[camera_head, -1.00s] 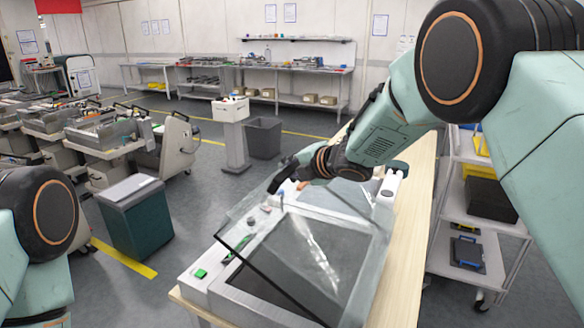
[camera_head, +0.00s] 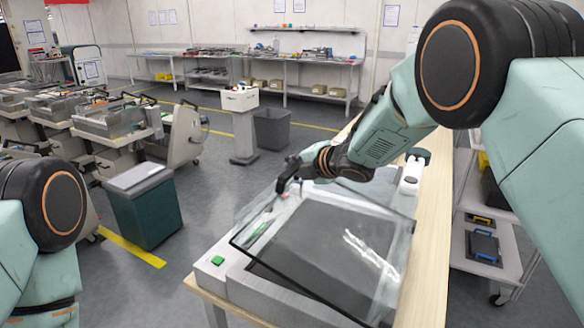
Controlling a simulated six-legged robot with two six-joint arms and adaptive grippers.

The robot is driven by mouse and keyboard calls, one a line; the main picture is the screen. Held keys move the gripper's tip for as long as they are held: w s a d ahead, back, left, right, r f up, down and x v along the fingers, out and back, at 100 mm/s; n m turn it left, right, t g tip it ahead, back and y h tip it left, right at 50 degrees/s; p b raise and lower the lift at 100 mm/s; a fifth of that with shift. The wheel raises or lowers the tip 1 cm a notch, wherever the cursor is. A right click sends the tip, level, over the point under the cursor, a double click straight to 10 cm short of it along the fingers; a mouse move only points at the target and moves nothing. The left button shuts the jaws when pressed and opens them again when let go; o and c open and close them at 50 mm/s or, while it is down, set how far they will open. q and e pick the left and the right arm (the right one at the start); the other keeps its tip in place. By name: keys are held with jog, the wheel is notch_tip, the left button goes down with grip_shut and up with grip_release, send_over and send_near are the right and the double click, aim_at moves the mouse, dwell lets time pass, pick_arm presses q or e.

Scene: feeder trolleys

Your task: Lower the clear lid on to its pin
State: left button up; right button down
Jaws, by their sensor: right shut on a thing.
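The clear lid (camera_head: 310,250) is a tilted transparent pane over a grey device on the wooden bench. Its near left corner stands above the device's frame (camera_head: 240,278). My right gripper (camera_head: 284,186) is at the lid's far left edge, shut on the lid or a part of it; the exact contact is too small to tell. A green button (camera_head: 217,260) sits on the device's near left corner. I cannot make out the pin. Of my left arm only links show at the left edge; its gripper is out of the picture.
The wooden bench top (camera_head: 432,215) is bare along the device's right side. A white shelf trolley (camera_head: 480,260) stands to the right. A dark green bin (camera_head: 146,205) stands on the floor at left, and a grey bin (camera_head: 272,129) stands farther back.

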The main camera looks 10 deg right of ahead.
jog(key=shift+s+d+f, duration=0.15)
jog(key=shift+s+f, duration=0.05)
jog(key=shift+f, duration=0.4)
jog(key=shift+w+f, duration=0.15)
jog(key=c, duration=1.5)
grip_release()
jog(key=shift+s+d, duration=0.1)
jog(key=shift+s, duration=0.1)
jog(key=o, duration=0.3)
jog(key=shift+r, duration=0.25)
jog(key=shift+w+r, duration=0.1)
jog(key=shift+r, duration=0.1)
jog(key=v, duration=1.2)
